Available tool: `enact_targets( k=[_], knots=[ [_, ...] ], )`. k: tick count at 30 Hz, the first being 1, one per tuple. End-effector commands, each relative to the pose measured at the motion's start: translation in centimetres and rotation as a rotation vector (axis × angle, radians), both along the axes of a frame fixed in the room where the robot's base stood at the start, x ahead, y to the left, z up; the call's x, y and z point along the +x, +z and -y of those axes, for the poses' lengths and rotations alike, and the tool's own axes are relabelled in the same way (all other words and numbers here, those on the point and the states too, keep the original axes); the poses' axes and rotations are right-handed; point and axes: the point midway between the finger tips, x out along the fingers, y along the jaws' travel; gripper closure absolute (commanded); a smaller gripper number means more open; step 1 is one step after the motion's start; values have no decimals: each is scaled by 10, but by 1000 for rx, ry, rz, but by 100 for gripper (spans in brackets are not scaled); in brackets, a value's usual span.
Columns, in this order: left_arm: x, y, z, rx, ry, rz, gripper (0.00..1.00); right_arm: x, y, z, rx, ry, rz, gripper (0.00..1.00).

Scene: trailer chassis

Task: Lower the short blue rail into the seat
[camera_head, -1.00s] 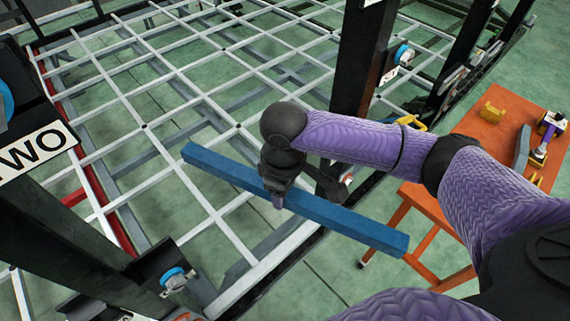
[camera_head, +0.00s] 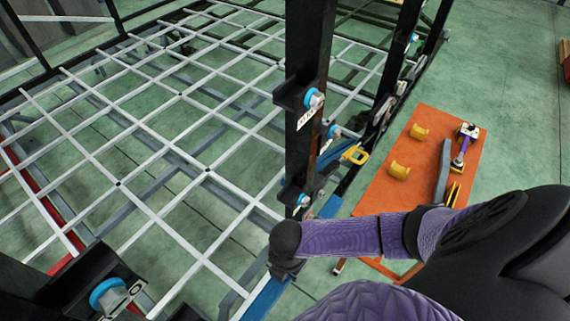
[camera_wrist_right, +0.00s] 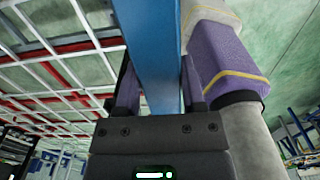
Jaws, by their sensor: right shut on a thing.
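The blue rail (camera_head: 263,302) shows at the bottom of the head view, at the near right edge of the white grid. My arm hides part of it. A blue length (camera_head: 329,206) also shows beyond my arm; I cannot tell if it is the same rail. In the right wrist view the rail (camera_wrist_right: 152,45) runs between the jaws of my right gripper (camera_wrist_right: 157,85), which is shut on it. In the head view the jaws are hidden below the dark wrist. I cannot make out the seat or whether the rail touches it. My left gripper is not in view.
A black post (camera_head: 306,50) with blue-ringed fittings (camera_head: 313,98) stands just beyond my right wrist. Another blue-ringed fitting (camera_head: 108,294) is at lower left. An orange table (camera_head: 395,207) with yellow parts and a tool stands at right. Green floor lies open beyond it.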

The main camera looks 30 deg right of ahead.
Motion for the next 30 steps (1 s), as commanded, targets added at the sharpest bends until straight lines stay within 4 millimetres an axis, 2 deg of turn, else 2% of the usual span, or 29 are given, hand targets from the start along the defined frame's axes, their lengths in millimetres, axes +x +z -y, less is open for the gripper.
enact_targets(
  k=[5,14,30],
  knots=[
    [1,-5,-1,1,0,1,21,9,-2,-2,-1,2,5,100],
    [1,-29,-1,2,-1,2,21,51,-6,-17,-1,0,6,100],
    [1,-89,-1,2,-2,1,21,127,-14,-45,-1,0,7,100]
  ],
)
